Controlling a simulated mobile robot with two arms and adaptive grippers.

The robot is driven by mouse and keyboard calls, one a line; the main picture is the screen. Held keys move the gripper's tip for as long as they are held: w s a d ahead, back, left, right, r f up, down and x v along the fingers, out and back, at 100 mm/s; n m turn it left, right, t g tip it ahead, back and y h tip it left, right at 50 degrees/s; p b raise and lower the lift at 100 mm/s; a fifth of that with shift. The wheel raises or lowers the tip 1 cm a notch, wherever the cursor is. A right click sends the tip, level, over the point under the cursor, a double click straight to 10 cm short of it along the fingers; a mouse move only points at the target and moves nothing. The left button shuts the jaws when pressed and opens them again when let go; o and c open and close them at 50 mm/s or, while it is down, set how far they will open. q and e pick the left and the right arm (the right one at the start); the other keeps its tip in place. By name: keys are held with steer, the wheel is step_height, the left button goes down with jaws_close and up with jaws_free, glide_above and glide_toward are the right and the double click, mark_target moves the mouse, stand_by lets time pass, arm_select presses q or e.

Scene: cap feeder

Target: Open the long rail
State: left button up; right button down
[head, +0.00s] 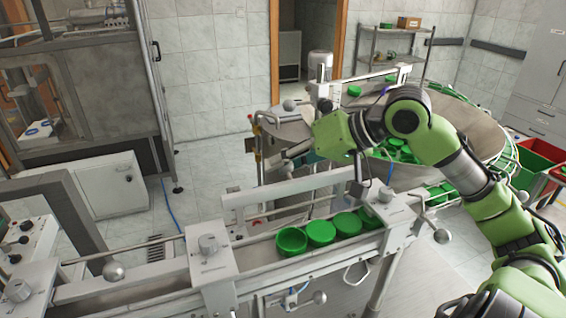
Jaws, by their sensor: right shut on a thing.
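The long rail (285,189) is a pale metal bar along the far side of the conveyor, behind the row of green caps (320,232). It stands raised, with a gap between it and the conveyor channel. My right gripper (283,158) is at the end of the green arm from the right, just above and behind the rail. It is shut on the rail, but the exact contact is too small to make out. My left gripper is not in view.
A clamp block with a knob (208,245) stands left of the caps, and another block (392,210) stands right of them. Ball knobs (441,236) stick out nearby. A large round feeder bowl (470,125) with green caps lies behind my right arm.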

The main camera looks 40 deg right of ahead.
steer(key=shift+s+a+f+g, duration=0.15)
steer(key=shift+f+g, duration=0.15)
steer(key=shift+f, duration=0.3)
steer(key=c, duration=1.8)
jaws_free()
steer(key=shift+d+r, duration=0.15)
steer(key=shift+d, duration=0.1)
steer(key=shift+r, duration=0.15)
steer(key=shift+s+r, duration=0.1)
steer(key=shift+r, duration=0.1)
steer(key=v, duration=1.1)
steer(key=shift+s+d+f, duration=0.15)
steer(key=shift+s+d, duration=0.05)
